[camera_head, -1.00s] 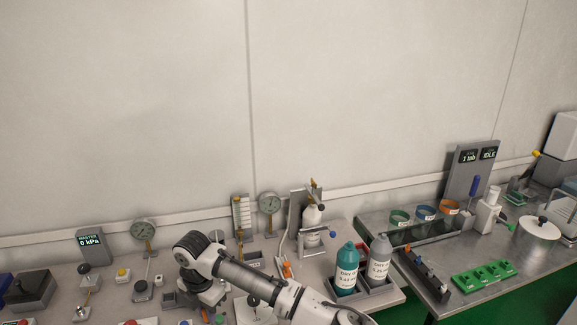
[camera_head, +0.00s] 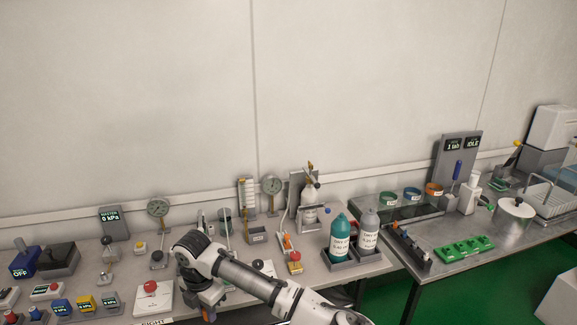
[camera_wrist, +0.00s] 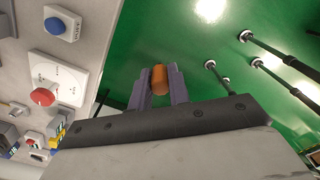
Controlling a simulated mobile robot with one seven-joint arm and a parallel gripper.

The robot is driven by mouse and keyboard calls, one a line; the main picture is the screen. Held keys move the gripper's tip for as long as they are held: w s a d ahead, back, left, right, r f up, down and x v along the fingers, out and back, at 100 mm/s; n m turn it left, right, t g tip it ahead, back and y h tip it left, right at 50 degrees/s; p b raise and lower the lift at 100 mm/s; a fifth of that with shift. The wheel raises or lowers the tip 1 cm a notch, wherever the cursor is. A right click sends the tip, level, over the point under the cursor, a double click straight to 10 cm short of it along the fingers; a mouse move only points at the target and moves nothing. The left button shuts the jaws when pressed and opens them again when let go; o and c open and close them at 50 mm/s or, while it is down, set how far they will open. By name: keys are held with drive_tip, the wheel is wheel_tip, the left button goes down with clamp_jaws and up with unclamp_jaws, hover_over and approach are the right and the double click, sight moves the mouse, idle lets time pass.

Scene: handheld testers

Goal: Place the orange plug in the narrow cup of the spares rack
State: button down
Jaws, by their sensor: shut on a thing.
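My gripper (camera_wrist: 160,85) is shut on the orange plug (camera_wrist: 159,79), a short rounded piece between two grey-purple fingers. In the wrist view the plug is over the green floor, past the bench edge. In the head view my gripper (camera_head: 207,303) hangs low at the front of the left bench, right of a white box with a red button (camera_head: 151,288). A bit of orange shows at its tip there. I cannot surely tell which thing is the spares rack; its narrow cup is not clearly visible.
A teal bottle (camera_head: 339,238) and a grey bottle (camera_head: 368,229) stand in a tray at the left bench's right end. A dark rack with several pegs (camera_head: 410,245) and a green tray (camera_head: 465,247) are on the right bench. Gauges line the wall side.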

drive_tip(key=shift+w+a+f+m, duration=0.15)
drive_tip(key=shift+w+f+m, duration=0.15)
drive_tip(key=shift+f+m, duration=0.35)
drive_tip(key=w+d+f+m+b, duration=0.2)
drive_tip(key=d+f+m, duration=0.2)
drive_tip(key=f+m, duration=0.35)
drive_tip(key=w+d+f+m+b, duration=0.2)
drive_tip(key=d+f+m, duration=0.35)
drive_tip(key=m, duration=0.25)
drive_tip(key=s+d+f+m+b, duration=0.1)
drive_tip(key=s+d+f+m, duration=0.3)
drive_tip(key=f, duration=0.4)
drive_tip(key=s+d+f+m+b, duration=0.2)
drive_tip(key=s+d+f+m, duration=0.3)
drive_tip(key=d+f+m, duration=0.2)
wheel_tip(320, 180, down, 2)
drive_tip(key=shift+s+f+m, duration=0.25)
drive_tip(key=shift+m, duration=0.65)
